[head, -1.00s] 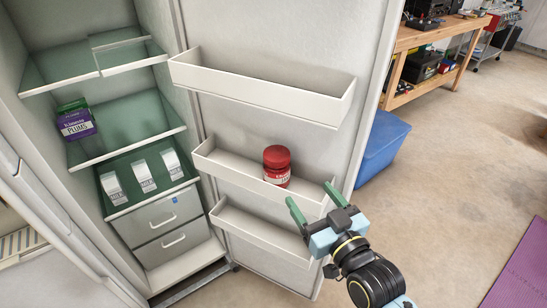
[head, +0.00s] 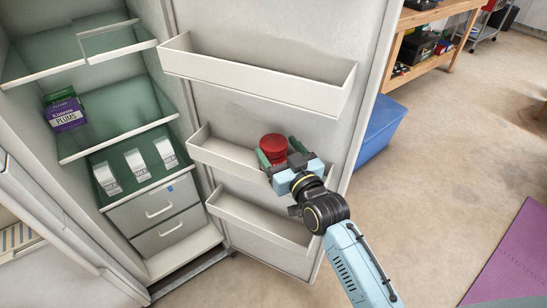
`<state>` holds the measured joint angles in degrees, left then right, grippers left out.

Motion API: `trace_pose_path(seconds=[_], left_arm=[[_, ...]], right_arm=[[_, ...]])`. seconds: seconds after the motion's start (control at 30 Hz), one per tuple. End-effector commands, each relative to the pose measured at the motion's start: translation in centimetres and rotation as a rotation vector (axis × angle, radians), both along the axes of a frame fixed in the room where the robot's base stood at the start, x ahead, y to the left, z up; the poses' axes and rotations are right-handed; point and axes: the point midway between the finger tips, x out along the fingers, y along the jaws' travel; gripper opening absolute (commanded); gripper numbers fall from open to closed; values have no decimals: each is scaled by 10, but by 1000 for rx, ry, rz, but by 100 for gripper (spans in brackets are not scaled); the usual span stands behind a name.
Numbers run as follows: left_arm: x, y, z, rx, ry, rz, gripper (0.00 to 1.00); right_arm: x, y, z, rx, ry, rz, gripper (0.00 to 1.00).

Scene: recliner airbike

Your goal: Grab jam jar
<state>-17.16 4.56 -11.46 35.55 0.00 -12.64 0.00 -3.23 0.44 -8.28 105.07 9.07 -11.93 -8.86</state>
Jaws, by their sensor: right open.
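The jam jar (head: 273,145) is red with a red lid and stands in the middle door shelf (head: 222,156) of the open fridge. My right gripper (head: 278,154) is at the jar, with its green fingers open, one showing at the jar's lower left and the other near its right side. The gripper hides the jar's lower part and label, and I cannot tell whether the fingers touch it. My left gripper is not in view.
Empty door shelves lie above (head: 260,78) and below (head: 258,223) the jar's shelf. Inside the fridge are a purple plums box (head: 66,115) and several white milk cartons (head: 135,164). A blue bin (head: 378,133) stands behind the door.

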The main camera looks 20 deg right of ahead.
Motion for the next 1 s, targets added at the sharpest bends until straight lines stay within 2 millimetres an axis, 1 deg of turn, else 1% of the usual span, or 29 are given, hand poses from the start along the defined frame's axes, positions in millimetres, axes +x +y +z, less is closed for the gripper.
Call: trace_pose_path(seconds=[0.03, 0.1, 0.37, 0.47, 0.9, 0.93, 1.0], left_arm=[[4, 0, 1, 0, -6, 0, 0], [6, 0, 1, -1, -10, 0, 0], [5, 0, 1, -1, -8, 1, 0], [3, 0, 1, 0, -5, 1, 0], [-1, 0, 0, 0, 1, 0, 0], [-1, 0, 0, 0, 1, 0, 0], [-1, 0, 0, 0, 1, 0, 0]], right_arm=[[7, 1, 1, -1, -1, 0, 72], [13, 2, 1, -1, -1, 0, 72], [15, 2, 0, -1, 0, 0, 72], [15, 2, 0, -1, 0, 0, 62], [15, 2, 0, -1, 0, 0, 4], [15, 2, 0, -1, 0, 0, 1], [15, 2, 2, 0, -6, 0, 1]])
